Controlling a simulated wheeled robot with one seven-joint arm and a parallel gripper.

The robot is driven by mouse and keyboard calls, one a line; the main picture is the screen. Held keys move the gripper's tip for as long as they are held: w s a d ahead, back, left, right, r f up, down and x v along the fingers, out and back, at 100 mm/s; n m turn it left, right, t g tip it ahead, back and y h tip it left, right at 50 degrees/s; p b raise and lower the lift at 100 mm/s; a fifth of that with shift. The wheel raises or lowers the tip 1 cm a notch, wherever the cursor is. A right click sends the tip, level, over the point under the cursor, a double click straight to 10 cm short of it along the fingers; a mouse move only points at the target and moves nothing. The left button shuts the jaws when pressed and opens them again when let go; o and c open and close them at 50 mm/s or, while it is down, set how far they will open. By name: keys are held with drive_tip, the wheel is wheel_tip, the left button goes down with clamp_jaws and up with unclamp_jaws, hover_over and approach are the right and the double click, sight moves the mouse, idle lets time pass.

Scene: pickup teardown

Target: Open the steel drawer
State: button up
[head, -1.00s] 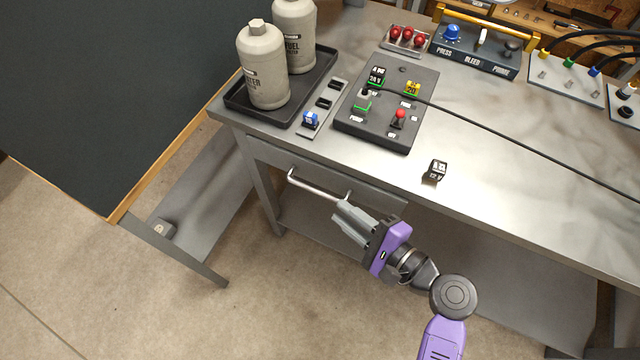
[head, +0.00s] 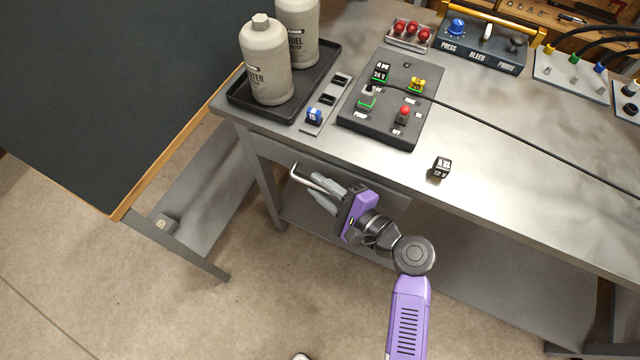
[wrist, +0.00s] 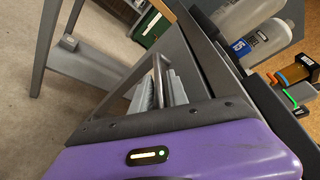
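The steel drawer (head: 275,152) sits under the left part of the workbench top, and its front looks flush with the bench. Its bar handle (head: 302,177) sticks out towards the floor side. My gripper (head: 321,192) is at the handle, with its grey fingers reaching along both sides of the bar. In the wrist view the handle (wrist: 158,72) runs between the two fingers, close to both. Whether the fingers press on the bar cannot be told. The right part of the handle is hidden behind my gripper.
A dark board (head: 100,90) with a wooden edge stands at left. The floor before the drawer is open.

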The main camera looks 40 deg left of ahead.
drive_tip(key=shift+a, duration=0.1)
clamp_jaws()
idle(1.4)
